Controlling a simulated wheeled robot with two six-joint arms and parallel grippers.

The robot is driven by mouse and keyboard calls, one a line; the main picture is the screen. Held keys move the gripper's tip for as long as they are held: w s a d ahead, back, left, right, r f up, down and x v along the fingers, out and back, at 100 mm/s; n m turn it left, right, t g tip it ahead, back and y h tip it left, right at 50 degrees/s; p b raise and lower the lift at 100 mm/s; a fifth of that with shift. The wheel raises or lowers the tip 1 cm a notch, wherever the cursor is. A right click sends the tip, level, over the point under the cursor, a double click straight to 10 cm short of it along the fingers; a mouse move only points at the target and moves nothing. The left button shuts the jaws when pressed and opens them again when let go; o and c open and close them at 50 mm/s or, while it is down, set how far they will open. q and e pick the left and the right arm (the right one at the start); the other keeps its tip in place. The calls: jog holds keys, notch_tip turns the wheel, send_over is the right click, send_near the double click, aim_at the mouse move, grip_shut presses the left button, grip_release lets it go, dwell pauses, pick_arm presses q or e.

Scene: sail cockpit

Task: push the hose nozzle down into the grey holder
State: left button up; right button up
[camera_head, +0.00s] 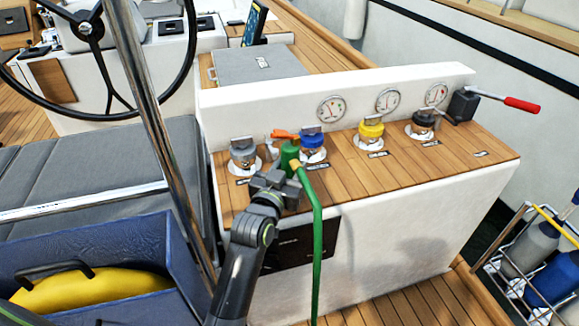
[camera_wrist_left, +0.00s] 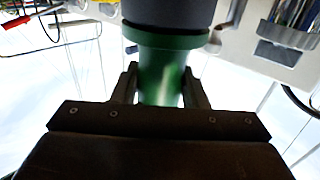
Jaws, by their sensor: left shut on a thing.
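The green hose nozzle (camera_head: 289,155), with an orange lever, is held above the front of the wooden deck strip, between the grey-topped and blue-topped fittings. My left gripper (camera_head: 281,176) is shut around its body. In the left wrist view the green body (camera_wrist_left: 163,75) sits between the fingers (camera_wrist_left: 160,88), with a wide dark grey cylinder beyond it. A green hose (camera_head: 318,235) hangs from the nozzle down the white front. The grey-topped fitting (camera_head: 243,153) stands just left of the nozzle; I cannot tell whether it is the grey holder. The nozzle's lower end is hidden by my gripper.
Blue (camera_head: 312,142), yellow (camera_head: 371,130) and black (camera_head: 421,122) fittings stand along the wooden strip. A red-handled lever (camera_head: 520,104) is at its right end. A steel pole (camera_head: 150,110) and a blue bin (camera_head: 130,245) lie left of my arm. Bottles in a rack (camera_head: 535,250) stand right.

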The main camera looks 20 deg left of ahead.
pick_arm(q)
jog(key=shift+f, duration=0.15)
jog(key=o, duration=1)
jog(key=shift+f, duration=0.15)
jog(key=shift+s+a, duration=0.1)
jog(key=shift+s, duration=1.1)
jog(key=shift+s+a, duration=0.1)
jog(key=shift+s, duration=1.6)
jog(key=shift+s+a+b, duration=0.15)
jog(key=shift+s+b, duration=0.15)
jog(key=shift+s, duration=2.4)
jog(key=shift+w, duration=0.1)
